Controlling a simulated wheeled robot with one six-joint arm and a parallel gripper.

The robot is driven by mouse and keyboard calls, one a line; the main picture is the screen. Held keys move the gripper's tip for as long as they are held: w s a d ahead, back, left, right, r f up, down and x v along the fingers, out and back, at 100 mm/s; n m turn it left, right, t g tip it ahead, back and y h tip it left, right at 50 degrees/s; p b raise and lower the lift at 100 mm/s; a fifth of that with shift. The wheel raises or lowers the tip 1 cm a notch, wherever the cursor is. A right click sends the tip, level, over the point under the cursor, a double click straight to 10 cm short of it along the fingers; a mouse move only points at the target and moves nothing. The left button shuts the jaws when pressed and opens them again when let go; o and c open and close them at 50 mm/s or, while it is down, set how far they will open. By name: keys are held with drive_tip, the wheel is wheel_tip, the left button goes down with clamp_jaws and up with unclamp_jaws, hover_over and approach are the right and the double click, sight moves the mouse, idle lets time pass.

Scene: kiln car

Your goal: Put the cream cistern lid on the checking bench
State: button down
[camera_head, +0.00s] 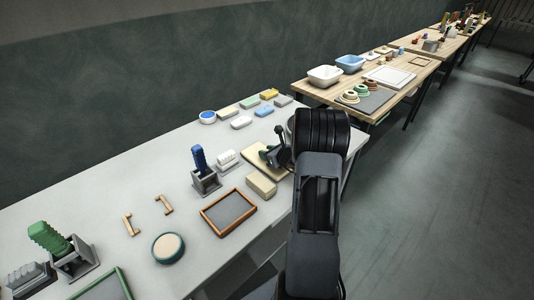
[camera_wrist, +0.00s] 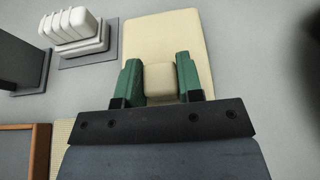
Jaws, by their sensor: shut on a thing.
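The cream cistern lid (camera_head: 254,163) is a flat cream slab on or just above the grey table. In the wrist view the lid (camera_wrist: 168,35) lies under my gripper (camera_wrist: 161,84), whose green fingers stand on both sides of a small cream block on it, like a knob. My gripper (camera_head: 272,153) is shut on this block; my arm hides part of the lid in the head view. I cannot tell whether the lid touches the table. No label shows which surface is the checking bench.
The grey table (camera_head: 110,197) holds a cream block (camera_head: 261,184), an orange-framed tray (camera_head: 229,212), a white ribbed piece (camera_head: 228,159) and a blue piece in a grey stand (camera_head: 200,168). A wooden table (camera_head: 413,72) beyond holds basins (camera_head: 325,76) and a white tray (camera_head: 389,77).

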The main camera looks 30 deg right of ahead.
drive_tip(key=c, duration=0.8)
unclamp_jaws()
drive_tip(key=shift+f, duration=0.1)
